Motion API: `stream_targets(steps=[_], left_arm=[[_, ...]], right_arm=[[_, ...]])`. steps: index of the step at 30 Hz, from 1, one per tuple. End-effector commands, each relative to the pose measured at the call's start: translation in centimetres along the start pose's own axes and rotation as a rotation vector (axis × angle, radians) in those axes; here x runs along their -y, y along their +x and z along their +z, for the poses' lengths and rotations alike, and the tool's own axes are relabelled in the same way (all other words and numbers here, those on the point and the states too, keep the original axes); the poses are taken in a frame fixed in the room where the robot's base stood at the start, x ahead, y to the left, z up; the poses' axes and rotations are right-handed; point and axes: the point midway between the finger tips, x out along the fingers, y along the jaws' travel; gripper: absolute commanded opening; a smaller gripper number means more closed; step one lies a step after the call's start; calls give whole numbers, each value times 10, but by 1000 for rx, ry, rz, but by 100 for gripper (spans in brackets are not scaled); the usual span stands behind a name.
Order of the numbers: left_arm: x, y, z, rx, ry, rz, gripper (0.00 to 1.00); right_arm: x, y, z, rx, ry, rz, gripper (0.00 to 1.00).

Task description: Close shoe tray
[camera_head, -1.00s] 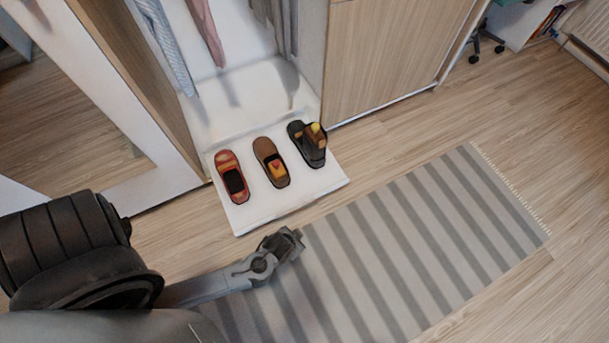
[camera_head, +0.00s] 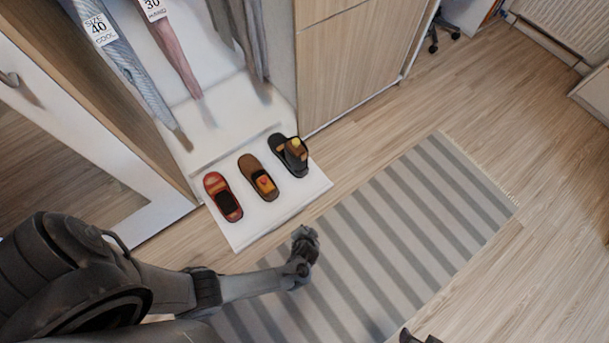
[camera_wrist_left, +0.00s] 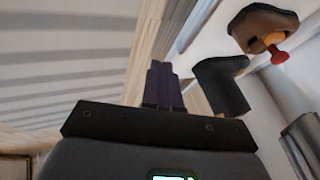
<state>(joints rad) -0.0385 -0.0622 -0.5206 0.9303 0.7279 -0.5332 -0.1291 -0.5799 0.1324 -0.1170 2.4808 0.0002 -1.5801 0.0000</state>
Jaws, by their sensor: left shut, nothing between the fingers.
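The white shoe tray (camera_head: 285,210) is pulled out from the base of the open wardrobe. Three shoes stand on it in a row: a red one (camera_head: 222,197), a brown one (camera_head: 257,178) and a black one (camera_head: 290,156). My left gripper (camera_head: 306,238) is shut and empty, in front of the tray's front edge and above the striped rug; I see no contact with the tray. In the left wrist view its dark fingers (camera_wrist_left: 163,86) are together, with shoes beyond to the right. A dark part at the bottom edge of the head view looks like my right gripper (camera_head: 418,339), mostly cut off.
The striped rug (camera_head: 400,230) lies on the wooden floor in front of the tray. Clothes (camera_head: 120,65) hang above the tray. A wooden cabinet front (camera_head: 350,65) stands right of the opening, and a white-framed mirror door (camera_head: 130,180) is at the left.

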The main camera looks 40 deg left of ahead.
Motion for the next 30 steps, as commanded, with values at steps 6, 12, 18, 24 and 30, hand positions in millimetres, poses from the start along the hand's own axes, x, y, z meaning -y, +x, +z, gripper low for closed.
stream_targets(steps=[6, 12, 18, 24, 30], left_arm=[[-2, 46, 2, -1, 0, -2, 0], [-1, 77, 2, -1, -1, -2, 0], [19, 90, 3, -1, -2, -2, 0], [30, 96, 4, 0, -2, 0, 0], [32, 97, 3, 0, -2, 0, 0]], right_arm=[[6, 36, 12, 1, 6, -10, 58], [8, 59, 19, 1, 10, -13, 58], [8, 67, 21, 1, 11, -13, 58], [8, 71, 22, 0, 11, -13, 58], [8, 71, 22, 0, 9, -12, 58]])
